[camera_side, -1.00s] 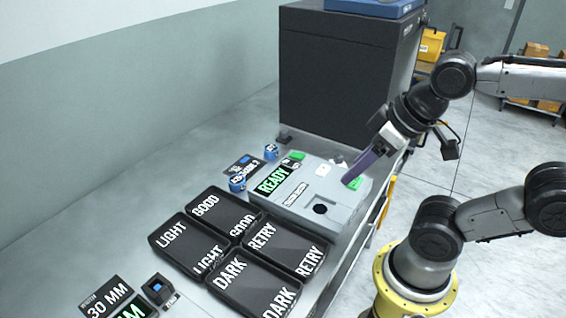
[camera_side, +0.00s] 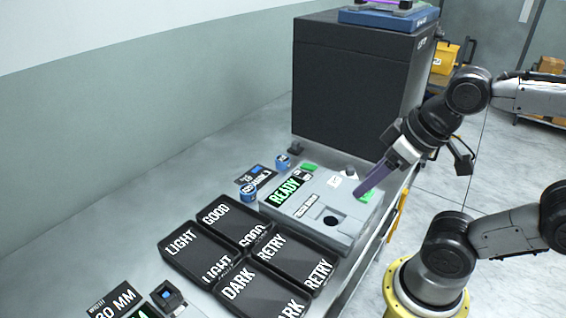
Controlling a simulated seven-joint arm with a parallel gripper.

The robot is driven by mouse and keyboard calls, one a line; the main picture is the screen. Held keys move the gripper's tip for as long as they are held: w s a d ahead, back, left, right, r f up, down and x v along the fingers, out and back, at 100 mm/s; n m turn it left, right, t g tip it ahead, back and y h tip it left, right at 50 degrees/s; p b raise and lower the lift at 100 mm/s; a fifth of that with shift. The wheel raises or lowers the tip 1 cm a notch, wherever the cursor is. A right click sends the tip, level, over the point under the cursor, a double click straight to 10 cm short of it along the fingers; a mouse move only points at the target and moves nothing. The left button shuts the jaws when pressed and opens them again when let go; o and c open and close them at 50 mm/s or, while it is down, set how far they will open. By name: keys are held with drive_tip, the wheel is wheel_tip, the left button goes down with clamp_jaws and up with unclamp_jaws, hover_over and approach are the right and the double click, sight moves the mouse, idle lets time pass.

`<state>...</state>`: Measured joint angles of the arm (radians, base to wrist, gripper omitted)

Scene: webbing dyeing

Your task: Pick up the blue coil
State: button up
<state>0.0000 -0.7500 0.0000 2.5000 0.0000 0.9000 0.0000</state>
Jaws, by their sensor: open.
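Two small blue coils stand near the grey machine. The nearer blue coil (camera_side: 249,193) is by the machine's left corner, and the farther blue coil (camera_side: 283,163) is behind it. Both have pale marks on them. My gripper (camera_side: 358,196) points down and left, with long purple fingers over the right part of the grey machine (camera_side: 335,232). It is open, empty and well to the right of both coils. From this side the fingers overlap, so the gap between them is hidden.
Four-way black trays (camera_side: 192,275) marked LIGHT, GOOD, DARK and RETRY fill the front of the bench. A large black cabinet (camera_side: 350,95) stands behind. The bench at the left is clear.

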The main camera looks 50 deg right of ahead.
drive_tip(key=shift+o, duration=0.3)
drive_tip(key=o, duration=0.5)
